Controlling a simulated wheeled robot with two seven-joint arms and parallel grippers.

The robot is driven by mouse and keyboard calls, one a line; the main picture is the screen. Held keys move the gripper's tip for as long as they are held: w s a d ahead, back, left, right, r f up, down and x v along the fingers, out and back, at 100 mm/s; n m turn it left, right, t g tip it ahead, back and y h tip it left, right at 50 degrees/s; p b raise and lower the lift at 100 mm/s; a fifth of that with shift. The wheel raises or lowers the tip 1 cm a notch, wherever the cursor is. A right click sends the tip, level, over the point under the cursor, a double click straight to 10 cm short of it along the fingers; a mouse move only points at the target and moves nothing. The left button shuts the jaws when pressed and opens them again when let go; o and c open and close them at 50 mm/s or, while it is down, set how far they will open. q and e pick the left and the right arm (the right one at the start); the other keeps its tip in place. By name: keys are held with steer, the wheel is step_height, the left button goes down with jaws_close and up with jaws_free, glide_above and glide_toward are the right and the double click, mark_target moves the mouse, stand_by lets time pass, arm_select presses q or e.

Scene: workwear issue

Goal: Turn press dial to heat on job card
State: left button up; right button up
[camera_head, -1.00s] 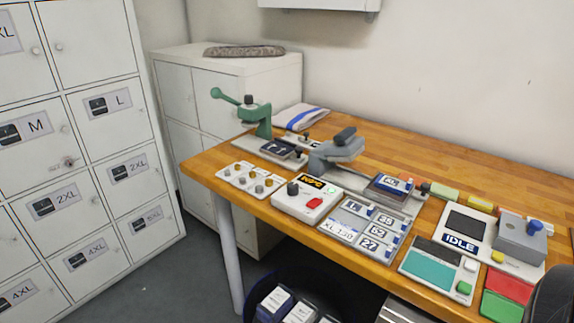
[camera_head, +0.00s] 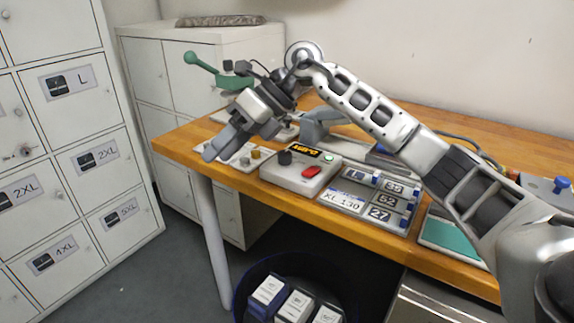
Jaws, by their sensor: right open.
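The press control box (camera_head: 300,175) is white and sits near the table's front edge. It has a black dial (camera_head: 285,157), a dark display with yellow characters I cannot read surely, a lit green button and a red switch. The job card (camera_head: 343,199) reads "XL 130" and lies in a grey tray right of the box. My right gripper (camera_head: 238,143) is open and empty, above and left of the dial, with its fingers pointing down-left over the small knob plate. It is apart from the dial. My left gripper is out of view.
A plate with small knobs (camera_head: 243,158) lies left of the box. The green-handled press (camera_head: 232,80) stands behind my gripper, partly hidden. Number tiles (camera_head: 384,199) lie right of the card. My right arm hides much of the table's right side. A dark bin (camera_head: 245,281) stands below.

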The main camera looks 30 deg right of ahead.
steer(key=d+r+m+t+h+b, duration=0.15)
steer(key=d+r+h, duration=0.3)
steer(key=d, duration=0.75)
steer(key=h, duration=0.3)
glide_toward(286, 152)
steer(key=shift+m, duration=0.35)
steer(key=b+x, duration=0.1)
steer(key=x, duration=0.8)
steer(key=shift+f, duration=0.1)
steer(key=c, duration=1)
